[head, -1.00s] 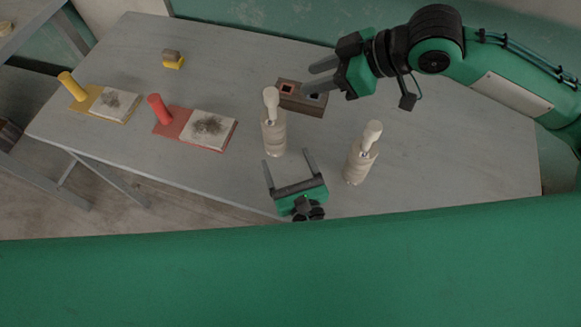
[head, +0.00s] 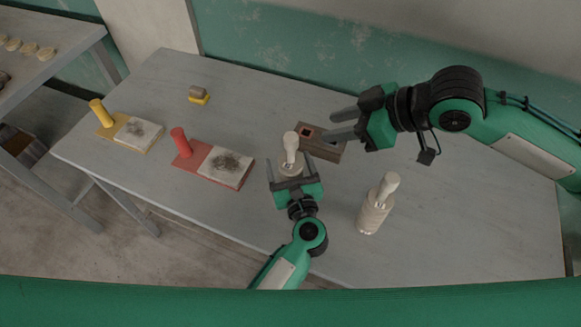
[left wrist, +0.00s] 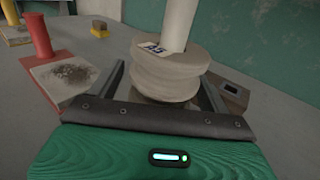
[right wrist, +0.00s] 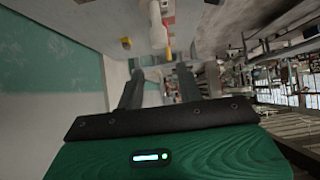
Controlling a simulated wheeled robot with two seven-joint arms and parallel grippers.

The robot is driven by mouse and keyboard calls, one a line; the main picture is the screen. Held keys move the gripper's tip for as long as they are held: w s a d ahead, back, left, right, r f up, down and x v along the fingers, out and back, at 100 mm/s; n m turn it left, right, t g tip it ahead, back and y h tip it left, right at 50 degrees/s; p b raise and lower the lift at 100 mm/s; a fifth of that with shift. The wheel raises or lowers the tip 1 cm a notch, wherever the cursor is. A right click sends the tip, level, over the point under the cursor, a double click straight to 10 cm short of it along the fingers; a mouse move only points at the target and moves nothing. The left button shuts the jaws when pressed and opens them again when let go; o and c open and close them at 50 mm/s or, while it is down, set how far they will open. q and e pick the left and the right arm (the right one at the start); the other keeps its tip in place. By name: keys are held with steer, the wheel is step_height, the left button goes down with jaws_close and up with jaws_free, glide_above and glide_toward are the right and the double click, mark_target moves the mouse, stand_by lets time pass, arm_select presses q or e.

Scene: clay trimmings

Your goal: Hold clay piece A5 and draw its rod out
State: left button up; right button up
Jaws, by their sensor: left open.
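Clay piece A5 is a pale, ridged, rounded lump (left wrist: 170,72) with an "A5" label, and it stands upright on the table. A pale rod (left wrist: 178,24) sticks up from its top; the rod's knobbed head (head: 291,142) shows in the head view. My left gripper (head: 295,172) is open, with its fingers on either side of the clay; I cannot tell whether they touch it. My right gripper (head: 343,124) is open and empty, in the air to the right of the rod; it also shows open in the right wrist view (right wrist: 158,82).
A second clay piece (head: 372,215) with a rod stands to the right. A brown block with square holes (head: 322,149) sits behind A5. A red board with a post (head: 190,161), a yellow one (head: 110,130) and a small yellow-based block (head: 199,97) lie left.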

arm_select(q)
steer(key=c, duration=1.4)
steer(key=shift+c, duration=0.4)
arm_select(e)
steer(key=o, duration=0.3)
steer(key=shift+o, duration=0.4)
steer(key=shift+w+a, duration=0.3)
steer(key=shift+a, duration=0.05)
step_height(320, 180, up, 4)
steer(key=m+g+h, duration=0.2)
steer(key=g+h, duration=0.2)
steer(key=h, duration=0.6)
glide_above(292, 136)
steer(key=shift+m, duration=0.3)
step_height(292, 136, down, 12)
steer(key=shift+r, duration=0.15)
